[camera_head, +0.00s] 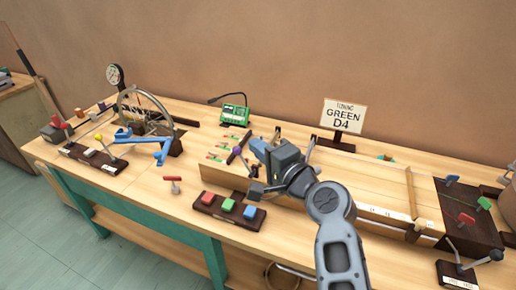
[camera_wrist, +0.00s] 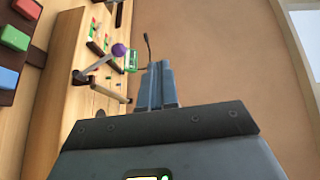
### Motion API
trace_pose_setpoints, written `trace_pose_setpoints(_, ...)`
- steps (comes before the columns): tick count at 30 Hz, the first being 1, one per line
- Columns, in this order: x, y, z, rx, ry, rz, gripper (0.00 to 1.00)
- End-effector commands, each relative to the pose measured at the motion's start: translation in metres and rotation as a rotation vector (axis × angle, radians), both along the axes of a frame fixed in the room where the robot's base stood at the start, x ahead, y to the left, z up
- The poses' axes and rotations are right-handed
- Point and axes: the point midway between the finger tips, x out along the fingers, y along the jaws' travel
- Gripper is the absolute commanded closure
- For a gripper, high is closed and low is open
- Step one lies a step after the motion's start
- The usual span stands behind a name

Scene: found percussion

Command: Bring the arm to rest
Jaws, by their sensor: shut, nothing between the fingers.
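My gripper (camera_head: 257,147) is at the end of my arm, above the middle of the workbench (camera_head: 135,182) in the head view, beside a purple-headed mallet or lever (camera_head: 237,150). In the wrist view my gripper (camera_wrist: 159,72) points toward the bare wall, with its fingers together and nothing held. The purple ball (camera_wrist: 119,50) shows to the left of the fingers there, apart from them in the picture. My arm comes in from the lower right of the head view.
A box with red, blue and green blocks (camera_head: 229,210) sits at the bench front. A sign (camera_head: 343,116) reads "GREEN D4". A green device (camera_head: 236,113), a wheel (camera_head: 140,107) and a blue bracket (camera_head: 150,143) stand farther left. Levers (camera_head: 466,219) stand at right. Bare wood lies front left.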

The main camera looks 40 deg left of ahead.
Motion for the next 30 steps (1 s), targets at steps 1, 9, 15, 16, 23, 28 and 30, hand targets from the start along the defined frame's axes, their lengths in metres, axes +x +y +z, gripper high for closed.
trace_pose_setpoints(1,0.0,0.0,-0.001,0.0,0.0,0.0,1.0)
trace_pose_setpoints(9,0.0,0.0,-0.001,0.0,0.0,0.0,1.0)
trace_pose_setpoints(15,-0.001,-0.009,-0.01,-0.01,-0.005,-0.019,1.0)
trace_pose_setpoints(16,-0.002,-0.015,-0.016,-0.017,-0.008,-0.031,1.0)
trace_pose_setpoints(23,-0.019,-0.103,-0.092,-0.139,-0.082,-0.209,1.0)
trace_pose_setpoints(28,-0.051,-0.182,-0.14,-0.265,-0.158,-0.355,1.0)
trace_pose_setpoints(30,-0.067,-0.213,-0.155,-0.321,-0.191,-0.407,1.0)
